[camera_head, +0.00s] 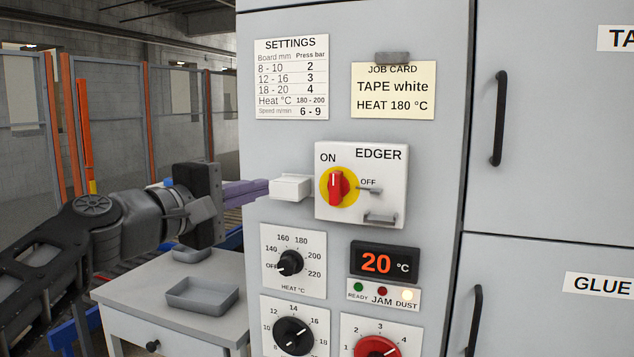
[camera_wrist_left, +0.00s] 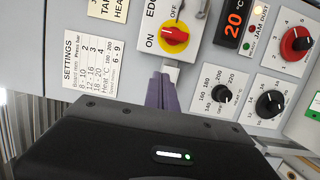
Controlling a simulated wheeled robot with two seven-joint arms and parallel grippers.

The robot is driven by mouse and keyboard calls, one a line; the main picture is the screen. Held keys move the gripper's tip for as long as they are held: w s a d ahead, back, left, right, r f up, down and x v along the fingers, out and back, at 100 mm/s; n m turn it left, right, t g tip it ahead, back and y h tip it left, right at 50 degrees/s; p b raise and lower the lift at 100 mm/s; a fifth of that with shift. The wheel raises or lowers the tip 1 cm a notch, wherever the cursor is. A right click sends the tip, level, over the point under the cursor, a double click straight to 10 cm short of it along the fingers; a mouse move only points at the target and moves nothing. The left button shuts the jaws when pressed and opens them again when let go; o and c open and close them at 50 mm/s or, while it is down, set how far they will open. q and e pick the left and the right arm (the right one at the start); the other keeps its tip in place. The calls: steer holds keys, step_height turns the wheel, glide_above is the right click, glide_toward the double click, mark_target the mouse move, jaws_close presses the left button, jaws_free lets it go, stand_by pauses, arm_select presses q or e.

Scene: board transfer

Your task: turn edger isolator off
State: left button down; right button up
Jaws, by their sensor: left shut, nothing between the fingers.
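The edger isolator (camera_head: 361,206) is a pale box on the grey cabinet front, marked ON at upper left and OFF at right. Its red knob (camera_head: 338,187) on a yellow disc stands upright, nearer the ON mark. The knob also shows in the left wrist view (camera_wrist_left: 174,36). My left gripper (camera_head: 266,190) is shut and empty, its purple fingers pointing at the panel left of the isolator. A pale block (camera_head: 290,187) shows at the fingertips; I cannot tell whether they touch it. The fingers (camera_wrist_left: 161,82) are apart from the knob. My right gripper is out of view.
Below the isolator are a heat dial (camera_head: 291,263), a display reading 20 °C (camera_head: 384,262), and lamps with DUST lit (camera_head: 406,296). A settings card (camera_head: 291,79) and job card (camera_head: 393,90) hang above. A small table with a grey tray (camera_head: 203,296) stands lower left.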

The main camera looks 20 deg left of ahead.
mark_target(336, 188)
arm_select(q)
steer(key=shift+w, duration=0.15)
steer(key=w+d+p, duration=0.1)
steer(key=w, duration=0.2)
steer(key=w+d+p, duration=0.1)
steer(key=w+d, duration=0.1)
steer(key=w, duration=0.1)
steer(key=w+d+p, duration=0.1)
steer(key=w+d, duration=0.1)
steer(key=w, duration=0.1)
steer(key=shift+w+d, duration=0.1)
steer(key=shift+w, duration=0.2)
steer(key=shift+d, duration=0.35)
steer(key=shift+d+f, duration=0.1)
steer(key=shift+d, duration=0.15)
steer(key=shift+a, duration=0.1)
